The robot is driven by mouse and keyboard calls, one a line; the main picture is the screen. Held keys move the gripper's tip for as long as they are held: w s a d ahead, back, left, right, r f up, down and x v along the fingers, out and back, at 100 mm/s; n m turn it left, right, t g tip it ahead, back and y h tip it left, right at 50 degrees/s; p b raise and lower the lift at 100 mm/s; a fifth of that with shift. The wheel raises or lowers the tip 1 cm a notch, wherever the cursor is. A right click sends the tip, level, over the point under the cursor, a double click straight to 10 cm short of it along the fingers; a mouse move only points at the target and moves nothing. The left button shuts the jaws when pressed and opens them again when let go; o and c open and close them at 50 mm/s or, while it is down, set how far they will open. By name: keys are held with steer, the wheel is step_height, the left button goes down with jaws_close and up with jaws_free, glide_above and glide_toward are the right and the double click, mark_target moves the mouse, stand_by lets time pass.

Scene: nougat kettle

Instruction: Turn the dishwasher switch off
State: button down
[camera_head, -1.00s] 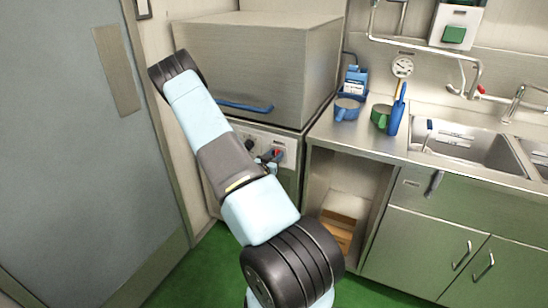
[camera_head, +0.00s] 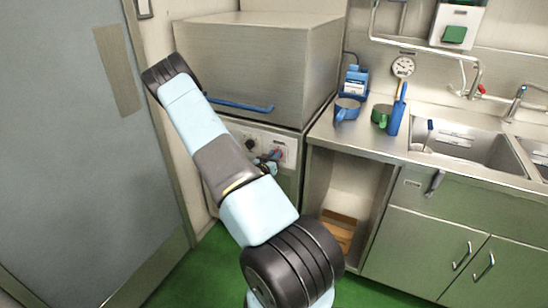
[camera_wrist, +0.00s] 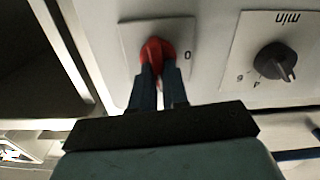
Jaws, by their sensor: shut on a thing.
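The dishwasher (camera_head: 255,65) is a large steel box with a blue bar handle (camera_head: 240,106), and its control panel lies below. The red switch (camera_wrist: 156,47) sits on a pale square plate, with a 0 mark to its right in the wrist view. My gripper (camera_wrist: 159,70) is shut on the red switch, one dark finger on each side of it. In the head view my gripper (camera_head: 267,160) is at the panel, partly hidden by my arm, and little of the switch shows.
A black dial (camera_wrist: 275,62) marked min sits beside the switch. A grey door (camera_head: 75,170) stands close at left. Green floor is open below.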

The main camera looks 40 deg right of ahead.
steer(key=shift+w+a+f+n, duration=0.1)
steer(key=shift+w+f+n, duration=0.1)
steer(key=shift+n, duration=2.55)
steer(key=shift+w+a+f+n, duration=0.1)
steer(key=shift+w+f+n, duration=0.15)
steer(key=shift+n, duration=2.55)
steer(key=shift+w+f+n, duration=0.15)
steer(key=shift+f+n, duration=0.05)
steer(key=shift+n, duration=2.55)
steer(key=shift+f, duration=0.1)
steer(key=c, duration=1.1)
jaws_free()
steer(key=shift+c, duration=0.2)
steer(key=shift+a, duration=0.1)
steer(key=v, duration=1.3)
steer(key=shift+s+a, duration=0.2)
steer(key=shift+a, duration=0.1)
steer(key=shift+f, duration=0.1)
